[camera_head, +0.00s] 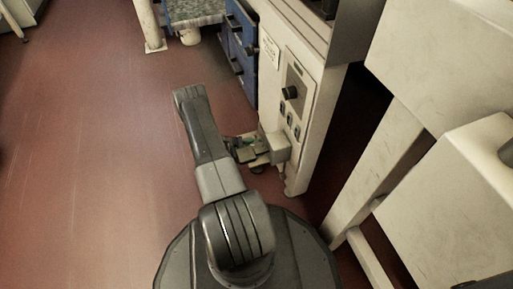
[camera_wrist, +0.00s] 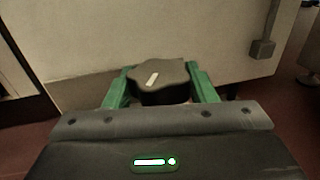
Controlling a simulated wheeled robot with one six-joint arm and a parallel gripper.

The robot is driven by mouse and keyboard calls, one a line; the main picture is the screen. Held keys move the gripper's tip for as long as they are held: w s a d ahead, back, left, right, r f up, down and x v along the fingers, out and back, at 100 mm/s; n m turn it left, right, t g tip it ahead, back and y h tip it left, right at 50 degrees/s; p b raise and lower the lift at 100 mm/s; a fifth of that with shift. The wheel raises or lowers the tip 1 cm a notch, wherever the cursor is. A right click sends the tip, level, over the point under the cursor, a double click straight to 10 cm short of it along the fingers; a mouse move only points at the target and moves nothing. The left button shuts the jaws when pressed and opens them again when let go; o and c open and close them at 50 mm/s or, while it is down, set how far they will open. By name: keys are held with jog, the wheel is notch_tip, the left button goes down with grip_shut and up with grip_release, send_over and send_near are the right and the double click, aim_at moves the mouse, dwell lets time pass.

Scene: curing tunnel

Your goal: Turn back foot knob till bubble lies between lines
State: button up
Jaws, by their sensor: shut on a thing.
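A dark lobed knob (camera_wrist: 165,76) with a white mark on its top stands in front of a pale panel in the wrist view. My gripper (camera_wrist: 160,88) has its two green fingers on either side of the knob, closed on it. In the head view my gripper (camera_head: 245,145) is low beside the pale machine cabinet (camera_head: 318,110), near a small pale box on its side. The knob is hard to make out there. I cannot make out a level bubble or its lines in either view.
The cabinet's side carries a control panel (camera_head: 297,88) with a black knob and switches. A blue drawer unit (camera_head: 240,50) stands behind it. Pale machine frames (camera_head: 445,180) fill the right. The red floor (camera_head: 90,150) on the left is clear.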

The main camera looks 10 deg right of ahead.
jog(key=shift+m+g, duration=1)
jog(key=shift+g, duration=0.6)
jog(key=o, duration=1)
jog(key=shift+a, duration=0.1)
jog(key=w+a, duration=0.1)
jog(key=a, duration=0.8)
jog(key=w+a+p, duration=0.1)
jog(key=a, duration=0.3)
jog(key=shift+w+a, duration=0.2)
jog(key=shift+w, duration=0.1)
